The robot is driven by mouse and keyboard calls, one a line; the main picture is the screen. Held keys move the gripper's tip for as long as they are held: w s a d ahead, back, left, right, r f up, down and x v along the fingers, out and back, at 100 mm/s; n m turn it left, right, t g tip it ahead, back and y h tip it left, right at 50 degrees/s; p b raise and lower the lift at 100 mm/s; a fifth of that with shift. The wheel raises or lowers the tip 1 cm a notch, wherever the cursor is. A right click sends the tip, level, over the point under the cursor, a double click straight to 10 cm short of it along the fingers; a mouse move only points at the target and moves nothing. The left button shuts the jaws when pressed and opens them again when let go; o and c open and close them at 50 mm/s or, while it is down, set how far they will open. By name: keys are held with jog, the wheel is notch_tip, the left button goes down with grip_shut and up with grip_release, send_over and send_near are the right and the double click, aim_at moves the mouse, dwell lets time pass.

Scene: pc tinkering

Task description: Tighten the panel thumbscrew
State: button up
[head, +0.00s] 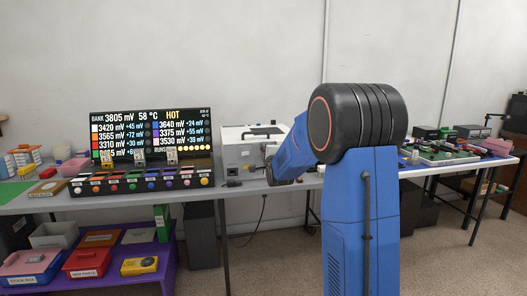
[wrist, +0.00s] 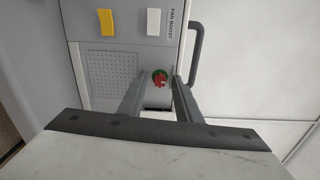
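A narrow gap seems to show between the thumbscrew and each finger; I cannot tell how near in depth the tips are. In the head view, the light-coloured box (head: 240,155) stands on the bench, and my blue arm reaches to its right side. My gripper's fingers and the thumbscrew cannot be made out there.
A yellow switch (wrist: 106,21) and a white switch (wrist: 153,22) sit above the thumbscrew, beside a "FAN BOOST" label. A dark handle (wrist: 196,55) stands at the panel's right. A display console (head: 150,135) with coloured buttons is left of the box.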

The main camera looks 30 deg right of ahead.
jog(key=v, duration=0.6)
dwell(0.5)
jog(key=v, duration=1.7)
jog(key=s+a+f+n+g+y, duration=0.3)
jog(key=s+a+f+n+g, duration=0.35)
jog(key=s+a+n, duration=0.55)
jog(key=s+a+f+n+g, duration=0.1)
jog(key=s+f+n+g, duration=0.1)
jog(key=s, duration=0.5)
jog(key=s+a+f+n+g+y, duration=0.1)
jog(key=s+n, duration=0.3)
jog(key=s, duration=0.4)
jog(key=s+a+f+n+g+y, duration=0.1)
jog(key=s+a+f+n+g, duration=0.2)
jog(key=s, duration=0.4)
jog(key=shift+n, duration=0.5)
jog(key=shift+s+f, duration=0.1)
jog(key=shift+s, duration=0.05)
